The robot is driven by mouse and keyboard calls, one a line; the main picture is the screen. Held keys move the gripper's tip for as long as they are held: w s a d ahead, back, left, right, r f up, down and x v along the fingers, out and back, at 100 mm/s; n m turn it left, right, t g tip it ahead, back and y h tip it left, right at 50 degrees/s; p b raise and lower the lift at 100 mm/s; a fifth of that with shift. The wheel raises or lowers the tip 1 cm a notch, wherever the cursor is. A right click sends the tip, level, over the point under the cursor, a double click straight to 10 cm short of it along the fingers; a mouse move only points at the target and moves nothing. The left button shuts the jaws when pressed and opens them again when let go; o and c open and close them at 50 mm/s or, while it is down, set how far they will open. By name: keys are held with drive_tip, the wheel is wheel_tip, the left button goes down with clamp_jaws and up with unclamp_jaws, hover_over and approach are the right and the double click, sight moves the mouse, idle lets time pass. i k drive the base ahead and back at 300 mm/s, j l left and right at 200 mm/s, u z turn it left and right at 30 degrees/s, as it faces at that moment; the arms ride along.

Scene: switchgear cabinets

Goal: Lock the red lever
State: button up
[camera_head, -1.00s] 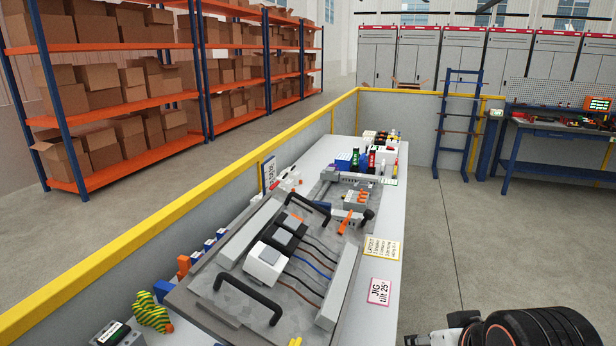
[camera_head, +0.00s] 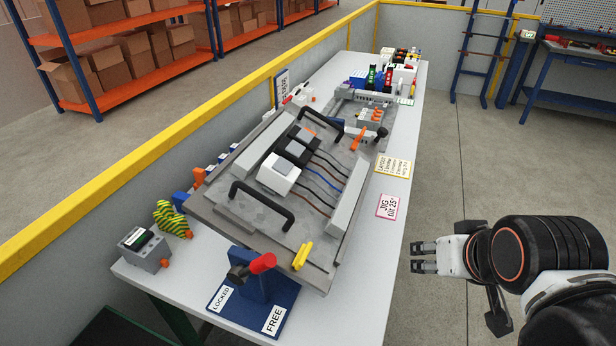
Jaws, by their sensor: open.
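The red lever (camera_head: 262,264) is a short red-tipped handle on a dark blue stand (camera_head: 263,289) at the near end of the table, in the head view. It sticks out to the right and slightly up from a dark pivot. The stand's base bears a LOCKED label (camera_head: 220,298) at left and a FREE label (camera_head: 273,320) at right. The lever's tip lies above the base, nearer the FREE side. My gripper (camera_head: 418,257) is at the right, beyond the table's right edge, open and empty, with its fingers pointing left. It is well apart from the lever.
A tilted grey jig plate (camera_head: 232,213) with black handles and wired modules stands just behind the lever. A grey box (camera_head: 147,250) and a green-yellow striped item (camera_head: 172,219) lie to the left. A yellow-topped wall (camera_head: 150,170) runs along the left. The table's right strip is mostly clear.

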sight(237, 276)
drive_tip(key=u, duration=1.35)
drive_tip(key=k+z, duration=0.15)
drive_tip(key=k, duration=0.45)
